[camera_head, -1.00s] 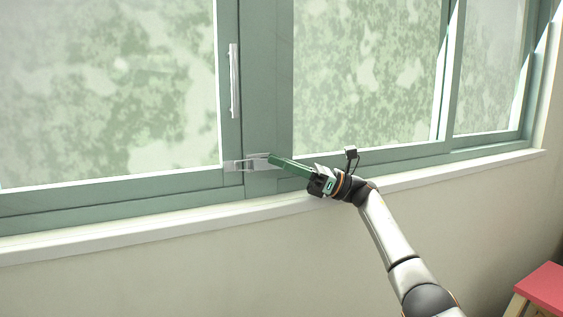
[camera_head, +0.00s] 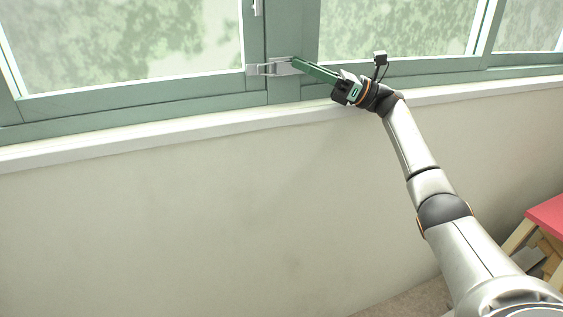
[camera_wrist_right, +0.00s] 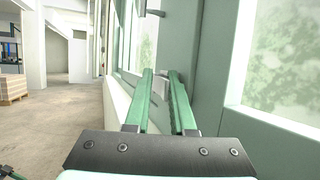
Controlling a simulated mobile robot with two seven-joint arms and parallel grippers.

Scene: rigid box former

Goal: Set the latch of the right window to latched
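The window latch (camera_head: 268,68) is a small silver-grey metal piece on the green frame post, low between two panes. Its lever part lies roughly level in the head view. My right gripper (camera_head: 296,62) reaches in from the right with its green fingers at the right end of the latch. In the right wrist view my right gripper (camera_wrist_right: 161,74) has its two fingers apart, with a light grey piece (camera_wrist_right: 161,89) between them that may be the latch. I cannot tell whether they touch it. My left gripper is not in view.
A white sill (camera_head: 180,130) runs under the window frame, with a plain wall below. A vertical silver handle (camera_head: 258,7) is above the latch. A red-topped stool (camera_head: 547,215) stands at the lower right. A wooden pallet (camera_wrist_right: 13,88) is far off left.

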